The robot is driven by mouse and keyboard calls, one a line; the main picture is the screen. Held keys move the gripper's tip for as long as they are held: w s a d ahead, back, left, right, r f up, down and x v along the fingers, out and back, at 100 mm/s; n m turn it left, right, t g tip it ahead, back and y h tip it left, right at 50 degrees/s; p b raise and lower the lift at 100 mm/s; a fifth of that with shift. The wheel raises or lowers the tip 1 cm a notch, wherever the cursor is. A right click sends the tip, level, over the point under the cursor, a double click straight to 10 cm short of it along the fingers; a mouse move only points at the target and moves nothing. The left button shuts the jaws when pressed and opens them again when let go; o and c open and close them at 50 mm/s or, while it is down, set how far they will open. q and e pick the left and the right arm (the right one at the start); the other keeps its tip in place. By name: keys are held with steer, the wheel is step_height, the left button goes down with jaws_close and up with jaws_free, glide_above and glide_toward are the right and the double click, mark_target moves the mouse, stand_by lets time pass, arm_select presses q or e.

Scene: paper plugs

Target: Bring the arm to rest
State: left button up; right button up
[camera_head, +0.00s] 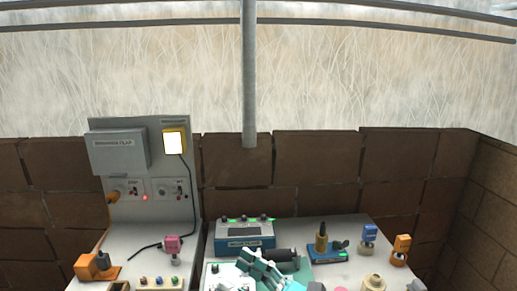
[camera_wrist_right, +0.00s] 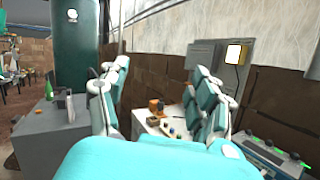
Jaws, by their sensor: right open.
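My right gripper (camera_head: 264,268) is teal and white and shows at the bottom middle of the head view, over the front of the bench. In the right wrist view the right gripper (camera_wrist_right: 161,72) has its two fingers wide apart with nothing between them. The bench top shows beyond the gap. My left gripper is in neither view.
The bench (camera_head: 212,228) carries a blue-grey box (camera_head: 244,236), a soldering-type stand (camera_head: 322,244) and several coloured plugs. A grey panel (camera_head: 150,205) with a lit yellow lamp (camera_head: 174,142) stands behind. A grey cabinet (camera_wrist_right: 50,135) with a green bottle stands left in the wrist view.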

steer(key=w+d+f+m+t+h, duration=0.2)
steer(key=d+m+t+h, duration=0.4)
steer(key=m, duration=0.6)
steer(key=w+d+f+m+t+h, duration=0.3)
steer(key=d+m+t+h, duration=0.35)
steer(key=m, duration=0.65)
steer(key=s+d+f+m+g+h, duration=0.3)
steer(key=d+f+m+g+h, duration=0.15)
steer(key=f+m, duration=0.2)
steer(key=s+d+f+m+g+h, duration=0.35)
steer(key=d+f+m, duration=0.2)
steer(key=f, duration=0.25)
steer(key=s+d+f+m+g, duration=0.1)
steer(key=s+f+m+g, duration=0.35)
steer(key=s, duration=0.45)
steer(key=s+f+m+g, duration=0.3)
steer(key=s+f+g, duration=0.25)
steer(key=s, duration=0.35)
steer(key=s+f+g, duration=0.1)
steer(key=s+f, duration=0.2)
steer(key=f, duration=2.6)
steer(key=s+d+f+g, duration=0.1)
steer(key=s+d+f, duration=0.2)
steer(key=s+f, duration=1.1)
steer(key=shift+s+y, duration=0.35)
steer(key=shift+s, duration=0.6)
